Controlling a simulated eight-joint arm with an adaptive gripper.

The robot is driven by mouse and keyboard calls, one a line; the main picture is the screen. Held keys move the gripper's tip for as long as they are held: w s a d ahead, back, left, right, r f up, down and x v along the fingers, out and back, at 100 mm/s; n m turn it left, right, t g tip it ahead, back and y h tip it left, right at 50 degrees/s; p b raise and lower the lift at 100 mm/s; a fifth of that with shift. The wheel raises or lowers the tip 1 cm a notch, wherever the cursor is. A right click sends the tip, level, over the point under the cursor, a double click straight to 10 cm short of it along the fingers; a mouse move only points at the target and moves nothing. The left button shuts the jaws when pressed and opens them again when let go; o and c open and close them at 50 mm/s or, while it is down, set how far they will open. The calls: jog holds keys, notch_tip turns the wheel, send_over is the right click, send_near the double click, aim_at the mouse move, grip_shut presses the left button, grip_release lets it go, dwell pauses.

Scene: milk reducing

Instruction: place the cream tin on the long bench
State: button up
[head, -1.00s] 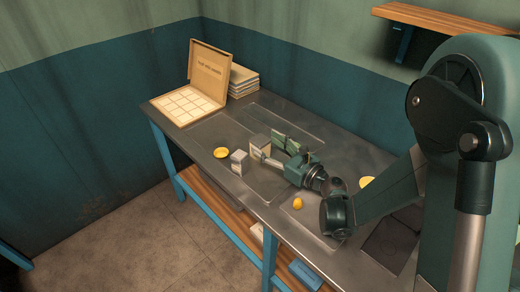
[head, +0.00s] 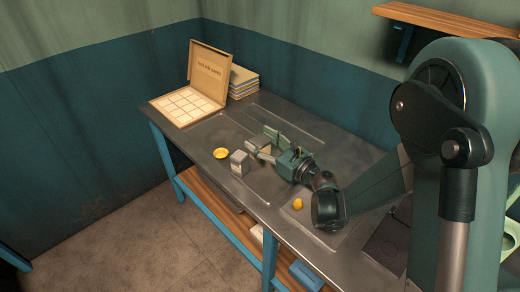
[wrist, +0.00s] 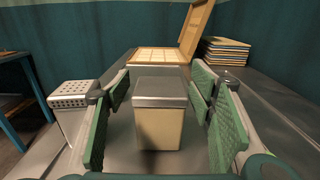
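The cream tin (wrist: 159,128), a cream box with a grey lid, stands upright on the metal bench (wrist: 270,115) in the wrist view. My gripper (wrist: 162,105) is open, with one green-padded finger on each side of the tin. Gaps show between both pads and the tin. In the head view the cream tin (head: 265,150) is partly hidden by the fingers of my gripper (head: 264,145), low over the long bench (head: 345,150).
A grey tin with a perforated lid (wrist: 70,100) stands just left of my gripper. An open compartment box (head: 186,106) and stacked books (head: 242,83) are at the bench's far end. A yellow dish (head: 220,153) and a small yellow object (head: 297,203) lie nearer the front edge.

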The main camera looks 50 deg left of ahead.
jog(key=c, duration=0.9)
jog(key=shift+r, duration=0.15)
jog(key=shift+r+p, duration=1.3)
jog(key=shift+r, duration=3.6)
